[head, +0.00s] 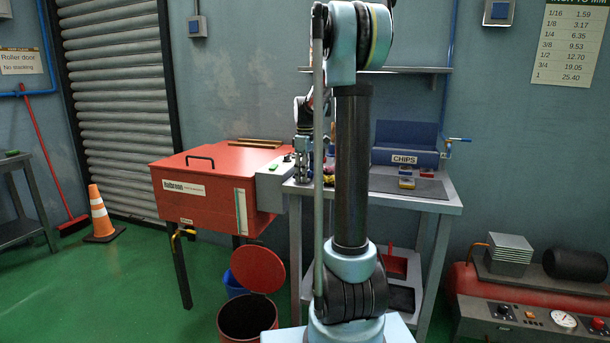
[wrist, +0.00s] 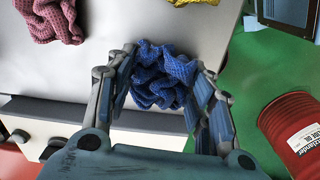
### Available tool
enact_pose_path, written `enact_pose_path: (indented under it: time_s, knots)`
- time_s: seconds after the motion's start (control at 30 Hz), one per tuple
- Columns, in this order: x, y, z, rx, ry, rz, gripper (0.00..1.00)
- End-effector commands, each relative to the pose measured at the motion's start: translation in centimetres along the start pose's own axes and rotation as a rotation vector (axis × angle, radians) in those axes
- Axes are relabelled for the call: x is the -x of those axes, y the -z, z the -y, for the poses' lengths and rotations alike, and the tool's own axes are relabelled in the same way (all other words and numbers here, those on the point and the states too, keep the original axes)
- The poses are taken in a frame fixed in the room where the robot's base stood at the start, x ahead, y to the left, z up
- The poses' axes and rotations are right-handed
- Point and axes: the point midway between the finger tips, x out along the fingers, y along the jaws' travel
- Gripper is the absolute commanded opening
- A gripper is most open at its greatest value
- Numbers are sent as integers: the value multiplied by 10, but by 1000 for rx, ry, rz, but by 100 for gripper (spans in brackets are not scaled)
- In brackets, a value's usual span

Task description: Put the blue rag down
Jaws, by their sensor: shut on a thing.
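The blue rag (wrist: 160,76) is crumpled between the two fingers of my gripper (wrist: 158,70) in the wrist view. My gripper is shut on it, above the pale grey bench top (wrist: 110,55). I cannot tell whether the rag touches the surface. In the head view my gripper (head: 302,152) is small, over the left end of the workbench (head: 425,202), and my own arm hides part of it. The rag is not clear there.
A maroon rag (wrist: 50,17) and a yellow rag (wrist: 194,2) lie on the bench top. A red can (wrist: 296,130) shows at the right, beyond the bench edge. In the head view a blue CHIPS bin (head: 404,158) stands at the back, and a red cabinet (head: 200,185) adjoins the left.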

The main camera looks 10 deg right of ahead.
Motion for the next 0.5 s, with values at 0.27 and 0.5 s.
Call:
enact_pose_path:
  time_s: [0.27,0.5]
  knots:
    - [-7,0,0,1,0,0,14]
    - [-10,1,1,2,1,1,57]
